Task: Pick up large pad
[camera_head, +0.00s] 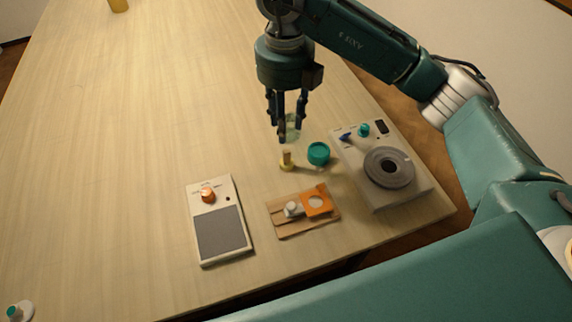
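No label shows which thing is the large pad. A teal round piece (318,153) lies on the table, with a yellow knobbed piece (287,162) just left of it. A grey disc with a dark centre (389,167) lies on the white machine at the right. My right gripper (287,118) points down behind these pieces, its fingers apart. A small pale green, see-through thing (292,128) shows between and behind the fingers; I cannot tell whether they touch it. My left gripper is not in view.
A white device with a grey panel and orange knob (221,232) stands at front centre. Right of it is a wooden board (296,228) with an orange plate (317,203). A yellow thing (118,4) stands far back. The table's left half (110,150) is mostly clear.

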